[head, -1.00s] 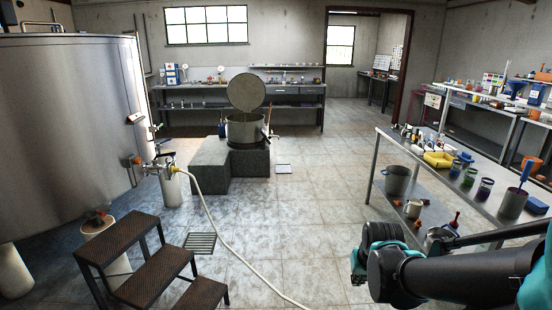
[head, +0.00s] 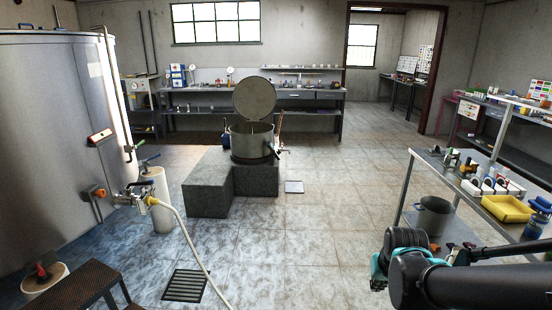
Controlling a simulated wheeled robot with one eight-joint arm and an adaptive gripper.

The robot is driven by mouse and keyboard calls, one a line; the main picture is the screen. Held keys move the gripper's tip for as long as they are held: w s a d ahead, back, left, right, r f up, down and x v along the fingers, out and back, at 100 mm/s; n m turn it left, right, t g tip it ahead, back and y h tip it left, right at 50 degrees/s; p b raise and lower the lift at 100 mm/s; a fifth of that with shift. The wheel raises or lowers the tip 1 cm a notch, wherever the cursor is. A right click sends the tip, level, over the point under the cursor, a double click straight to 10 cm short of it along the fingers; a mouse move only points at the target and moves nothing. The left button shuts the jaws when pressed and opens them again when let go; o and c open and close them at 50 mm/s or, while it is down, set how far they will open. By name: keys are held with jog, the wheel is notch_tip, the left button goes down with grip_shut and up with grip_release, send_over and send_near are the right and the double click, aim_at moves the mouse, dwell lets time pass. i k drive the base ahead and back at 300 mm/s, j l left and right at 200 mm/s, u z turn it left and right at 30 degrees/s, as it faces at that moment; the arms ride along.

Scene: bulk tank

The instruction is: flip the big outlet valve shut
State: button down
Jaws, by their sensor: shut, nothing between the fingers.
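The big steel tank (head: 50,130) fills the left of the head view. Low on its front, past an orange fitting (head: 100,193), sits the metal outlet valve (head: 128,199). A dark blue lever (head: 143,184) lies over it, looking roughly level; its exact angle to the pipe is too small to tell. A yellow fitting (head: 152,201) and a pale hose (head: 185,235) run from its outlet to the floor. My dark and teal arm crosses the lower right, far from the valve. My gripper does not show.
Dark steps (head: 80,290) stand at the lower left, near the tank. A floor drain (head: 185,285) lies by the hose. Grey blocks (head: 207,185) carry an open pot (head: 250,142). A cluttered metal table (head: 425,160) is at right. The middle floor is clear.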

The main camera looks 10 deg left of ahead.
aim_at(140, 184)
jog(key=i+u, duration=0.15)
jog(key=i, duration=0.4)
jog(key=i+l+u, duration=0.15)
jog(key=i, duration=0.45)
jog(key=i+l+u, duration=0.15)
jog(key=i, duration=0.4)
jog(key=i+j+u, duration=0.2)
jog(key=i+u, duration=0.2)
jog(key=i+j+u, duration=0.1)
jog(key=i+u, duration=0.75)
jog(key=i+l+u, duration=0.15)
jog(key=i+u, duration=0.25)
jog(key=k, duration=0.1)
